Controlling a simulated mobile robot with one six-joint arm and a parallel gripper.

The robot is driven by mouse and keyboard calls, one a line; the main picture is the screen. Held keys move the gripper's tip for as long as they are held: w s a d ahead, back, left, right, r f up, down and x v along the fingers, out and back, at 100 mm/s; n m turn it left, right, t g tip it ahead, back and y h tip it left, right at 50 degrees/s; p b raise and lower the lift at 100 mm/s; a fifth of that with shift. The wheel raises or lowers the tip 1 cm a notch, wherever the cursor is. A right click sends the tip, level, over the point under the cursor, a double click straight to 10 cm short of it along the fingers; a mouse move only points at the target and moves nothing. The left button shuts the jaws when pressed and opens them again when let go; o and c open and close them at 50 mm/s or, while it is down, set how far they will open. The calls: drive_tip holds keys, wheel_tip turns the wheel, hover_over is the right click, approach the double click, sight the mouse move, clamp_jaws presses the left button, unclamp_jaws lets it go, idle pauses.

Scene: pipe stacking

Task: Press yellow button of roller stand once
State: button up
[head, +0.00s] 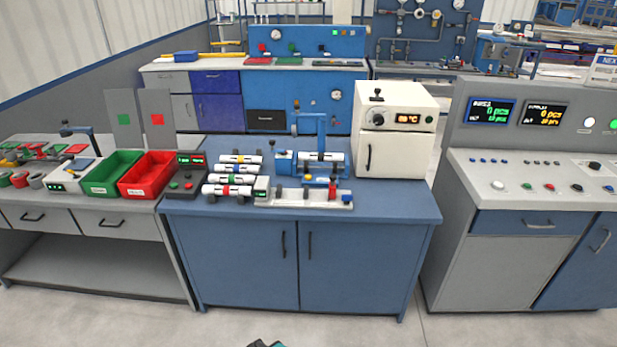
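A long pale stand (290,197), which looks like the roller stand, lies along the front of the blue workbench. It has a small display box at its left end and blue and red parts at its right end. A yellow button on it is too small to make out for certain.
Several white pipes with coloured bands (228,190) lie left of the stand. A blue clamp device (284,162) stands behind it and a white oven (396,154) at the back right. A dark control box (185,184) and a red bin (147,190) are left. The bench's front strip is clear.

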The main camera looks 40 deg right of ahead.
clamp_jaws()
idle(1.5)
